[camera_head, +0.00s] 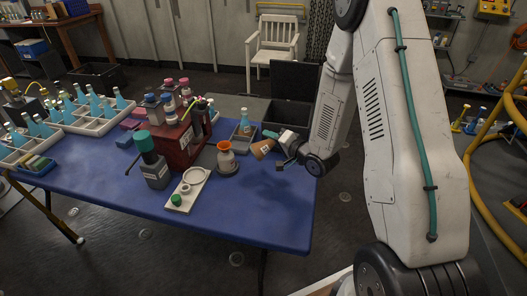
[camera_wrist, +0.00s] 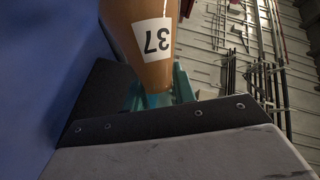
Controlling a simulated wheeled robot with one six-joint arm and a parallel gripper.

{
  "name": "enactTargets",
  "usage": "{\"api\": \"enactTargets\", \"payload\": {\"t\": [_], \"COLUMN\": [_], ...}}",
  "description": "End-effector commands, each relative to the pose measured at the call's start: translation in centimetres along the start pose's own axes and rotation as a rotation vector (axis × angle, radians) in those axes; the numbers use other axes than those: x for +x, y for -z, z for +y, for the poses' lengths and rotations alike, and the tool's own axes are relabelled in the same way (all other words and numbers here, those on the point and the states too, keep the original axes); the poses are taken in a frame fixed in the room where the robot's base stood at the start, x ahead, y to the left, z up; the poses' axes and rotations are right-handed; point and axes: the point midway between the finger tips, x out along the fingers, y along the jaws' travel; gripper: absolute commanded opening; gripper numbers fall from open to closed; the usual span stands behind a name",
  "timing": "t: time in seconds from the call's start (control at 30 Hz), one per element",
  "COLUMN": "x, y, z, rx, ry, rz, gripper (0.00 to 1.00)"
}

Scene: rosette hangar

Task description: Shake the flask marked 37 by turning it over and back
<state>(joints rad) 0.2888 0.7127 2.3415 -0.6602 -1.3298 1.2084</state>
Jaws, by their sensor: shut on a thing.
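The flask marked 37 (camera_head: 262,149) is orange-brown with a white label. It is tilted far over at the right end of the blue table, and I cannot tell whether it touches anything below. In the wrist view the flask (camera_wrist: 140,18) shows its 37 upside down. My gripper (camera_head: 274,141) is shut on the flask's narrower end. Teal parts show around that end in the wrist view, and I cannot tell whether they are a cap or finger pads. The flask's far end is cut off there.
A grey flask with an orange top (camera_head: 226,158) stands on the blue table (camera_head: 255,212), left of the held flask. A white holder (camera_head: 179,203), a teal-capped bottle (camera_head: 155,174) and a dark red rack (camera_head: 178,143) stand further left. The table's front right is clear.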

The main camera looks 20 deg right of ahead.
Motion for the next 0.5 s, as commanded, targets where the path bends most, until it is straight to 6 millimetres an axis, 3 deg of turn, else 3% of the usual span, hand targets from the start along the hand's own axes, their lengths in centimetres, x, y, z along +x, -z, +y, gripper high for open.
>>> {"api": "enactTargets", "payload": {"t": [0.1, 0.37, 0.5], "x": [0.04, 0.02, 0.06], "y": [0.0, -0.05, -0.09], "z": [0.09, 0.11, 0.12], "rx": [0.153, 0.337, 0.569], "ry": [0.065, 0.139, 0.237], "rz": [-0.001, -0.002, -0.004], "gripper": [0.0, 0.0, 0.0]}}
